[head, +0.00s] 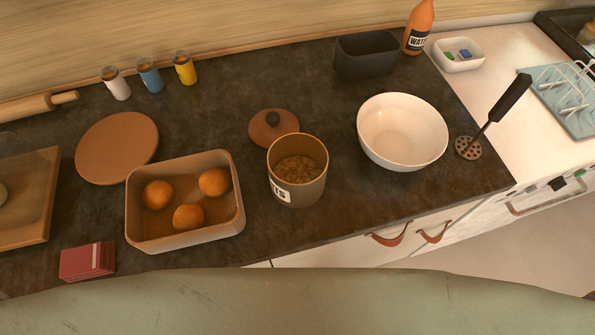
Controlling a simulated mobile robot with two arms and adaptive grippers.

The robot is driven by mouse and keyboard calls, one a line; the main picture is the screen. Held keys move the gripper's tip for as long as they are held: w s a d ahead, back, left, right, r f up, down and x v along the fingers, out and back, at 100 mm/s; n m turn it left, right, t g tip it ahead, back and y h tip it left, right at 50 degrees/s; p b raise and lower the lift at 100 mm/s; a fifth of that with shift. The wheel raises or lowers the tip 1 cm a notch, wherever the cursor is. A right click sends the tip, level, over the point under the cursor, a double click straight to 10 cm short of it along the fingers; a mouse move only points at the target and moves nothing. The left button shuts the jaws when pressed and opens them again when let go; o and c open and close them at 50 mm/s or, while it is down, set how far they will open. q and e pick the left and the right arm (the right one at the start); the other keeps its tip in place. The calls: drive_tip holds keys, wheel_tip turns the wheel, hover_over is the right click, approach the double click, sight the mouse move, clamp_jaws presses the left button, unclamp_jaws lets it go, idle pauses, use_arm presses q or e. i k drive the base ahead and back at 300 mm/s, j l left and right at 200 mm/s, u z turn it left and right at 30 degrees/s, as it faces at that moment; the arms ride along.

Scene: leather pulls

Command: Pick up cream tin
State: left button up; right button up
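Three small tins stand in a row on the dark counter near the back wall, at the upper left of the head view. The pale cream tin (119,90) is the leftmost, upright, with a blue tin (151,80) beside it and a yellow tin (186,74) to the right of that. The cream tin stands apart from the blue one. Neither of my grippers is in view, so nothing is seen touching the tins.
A rolling pin (38,106) lies left of the cream tin. A round board (117,147) and a basket (188,234) with oranges are in front. A lidless canister (312,191), its lid (268,132), and a white bowl (430,155) are further right. Counter right of the tins is clear.

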sight(298, 162)
drive_tip(key=k+j+z, duration=0.55)
drive_tip(key=k+z, duration=0.15)
drive_tip(key=k, duration=0.25)
